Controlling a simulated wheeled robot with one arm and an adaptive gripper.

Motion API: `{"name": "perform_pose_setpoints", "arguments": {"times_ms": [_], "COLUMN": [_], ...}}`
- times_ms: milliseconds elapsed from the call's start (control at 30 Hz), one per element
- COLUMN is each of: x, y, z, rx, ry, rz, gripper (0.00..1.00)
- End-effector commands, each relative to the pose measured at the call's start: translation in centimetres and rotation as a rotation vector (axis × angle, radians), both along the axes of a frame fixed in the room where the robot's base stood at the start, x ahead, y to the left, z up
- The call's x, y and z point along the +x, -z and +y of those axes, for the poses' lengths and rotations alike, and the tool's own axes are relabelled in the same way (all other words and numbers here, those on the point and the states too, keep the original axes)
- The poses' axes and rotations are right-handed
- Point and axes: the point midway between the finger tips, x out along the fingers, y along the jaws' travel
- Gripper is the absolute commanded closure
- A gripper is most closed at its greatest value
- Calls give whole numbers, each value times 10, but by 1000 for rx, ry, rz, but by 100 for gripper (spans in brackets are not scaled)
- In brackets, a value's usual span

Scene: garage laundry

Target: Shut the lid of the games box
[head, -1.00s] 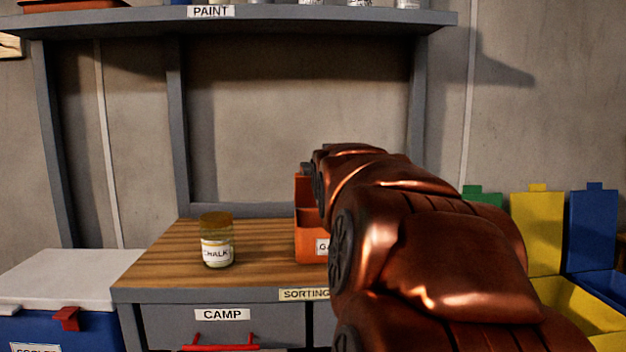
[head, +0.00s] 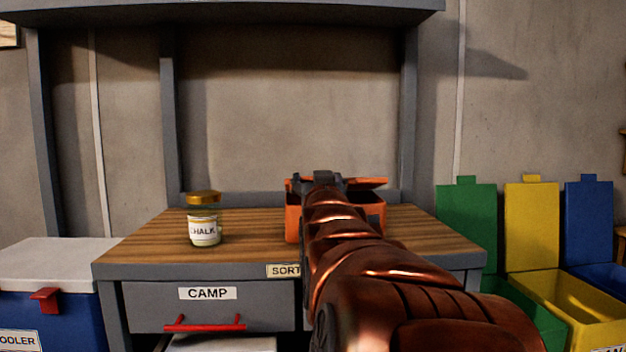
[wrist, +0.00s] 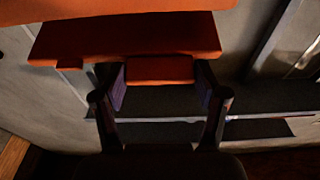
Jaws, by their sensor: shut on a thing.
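The orange games box (head: 377,208) stands on the wooden bench top, partly hidden behind my arm. Its orange lid (head: 368,183) sits low over the box, tilted, with a dark gap between it and the box's rim at the right. My gripper (head: 326,180) is at the lid, above the box. In the wrist view the wide lid (wrist: 125,42) crosses the upper part. A smaller orange tab (wrist: 160,70) lies between the two fingers of my gripper (wrist: 162,86), which is shut on it. The box's front label is hidden by my arm.
A chalk jar (head: 204,231) stands on the bench (head: 250,228) left of the box. A shelf (head: 230,12) hangs above. A blue cooler (head: 60,310) is at left; green (head: 468,222), yellow (head: 532,225) and blue (head: 589,222) bins stand open at right.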

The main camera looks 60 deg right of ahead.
Motion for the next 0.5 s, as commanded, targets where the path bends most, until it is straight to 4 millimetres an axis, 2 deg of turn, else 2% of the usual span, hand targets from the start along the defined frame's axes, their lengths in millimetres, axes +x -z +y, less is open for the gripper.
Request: {"name": "perform_pose_setpoints", "arguments": {"times_ms": [33,133,500], "x": [-1,-2,-4], "y": [13,22,34], "z": [0,1,3], "rx": [9,11,11], "ry": [1,2,2], "rz": [5,6,6], "gripper": [90,90,90]}}
